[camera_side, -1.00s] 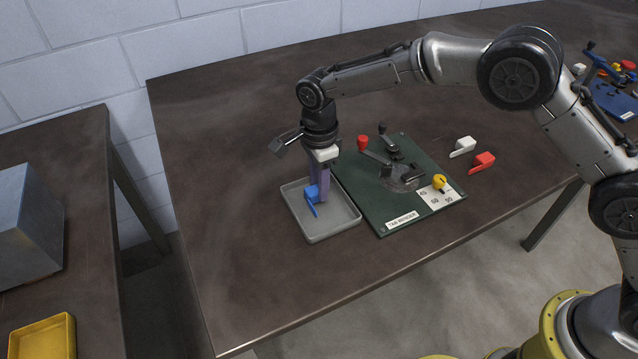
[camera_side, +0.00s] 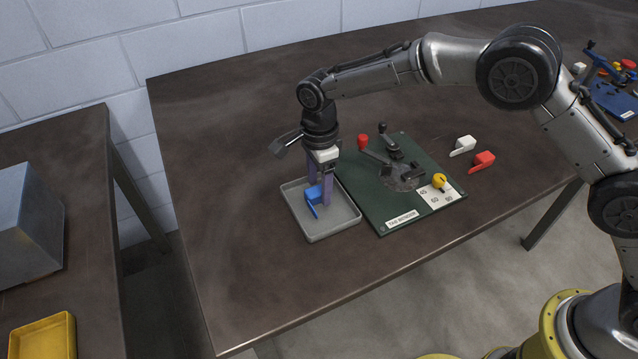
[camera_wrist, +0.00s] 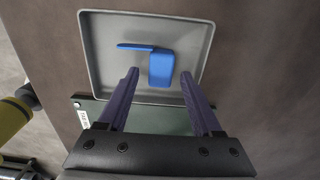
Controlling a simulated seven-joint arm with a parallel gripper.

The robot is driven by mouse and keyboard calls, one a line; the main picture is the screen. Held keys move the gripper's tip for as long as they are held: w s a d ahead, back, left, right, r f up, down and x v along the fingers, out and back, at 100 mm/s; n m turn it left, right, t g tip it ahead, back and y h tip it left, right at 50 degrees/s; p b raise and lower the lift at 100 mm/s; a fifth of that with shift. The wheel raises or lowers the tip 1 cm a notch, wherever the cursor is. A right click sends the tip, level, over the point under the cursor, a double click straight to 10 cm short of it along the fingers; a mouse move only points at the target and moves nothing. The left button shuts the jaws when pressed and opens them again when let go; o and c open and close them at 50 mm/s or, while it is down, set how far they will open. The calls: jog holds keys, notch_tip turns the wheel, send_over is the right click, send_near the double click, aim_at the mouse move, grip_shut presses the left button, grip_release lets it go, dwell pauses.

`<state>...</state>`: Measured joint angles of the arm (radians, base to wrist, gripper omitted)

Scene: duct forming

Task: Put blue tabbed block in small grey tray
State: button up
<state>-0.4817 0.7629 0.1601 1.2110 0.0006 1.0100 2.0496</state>
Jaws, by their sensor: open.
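The blue tabbed block (camera_side: 314,194) is in the small grey tray (camera_side: 337,231) in the side view. In the wrist view the block (camera_wrist: 161,68) lies within the walls of the tray (camera_wrist: 89,48), its thin tab pointing left. My gripper (camera_side: 320,203) is over the tray, pointing down, with its purple fingers spread apart. In the wrist view the open fingers (camera_wrist: 160,77) stand to either side of the block's lower end, and nothing is between them in a grip. Whether a finger touches the block cannot be told.
A green bending plate (camera_side: 405,212) with levers and a yellow knob stands right beside the tray. A white tabbed block (camera_side: 464,145) and a red one (camera_side: 483,161) lie further right. The table's front left area is clear. A yellow tray (camera_side: 43,338) is on the other table.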

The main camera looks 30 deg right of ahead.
aim_at(319, 189)
notch_tip(319, 189, up, 12)
dwell(0.4)
jog(key=s+d+r+n+t, duration=0.1)
jog(key=s+d+r+n, duration=0.3)
jog(key=s+d+r, duration=0.4)
jog(key=s+d+r+n+t, duration=0.2)
jog(key=s+d+r+n, duration=0.35)
jog(key=d, duration=0.35)
jog(key=s+d+f+n+t, duration=0.1)
jog(key=s+d+n, duration=0.3)
jog(key=s, duration=0.5)
jog(key=s+d+f+n+t, duration=0.1)
jog(key=s+d+f+n, duration=0.3)
jog(key=s, duration=0.6)
jog(key=shift+d+f+t, duration=0.2)
jog(key=shift+d+t, duration=0.1)
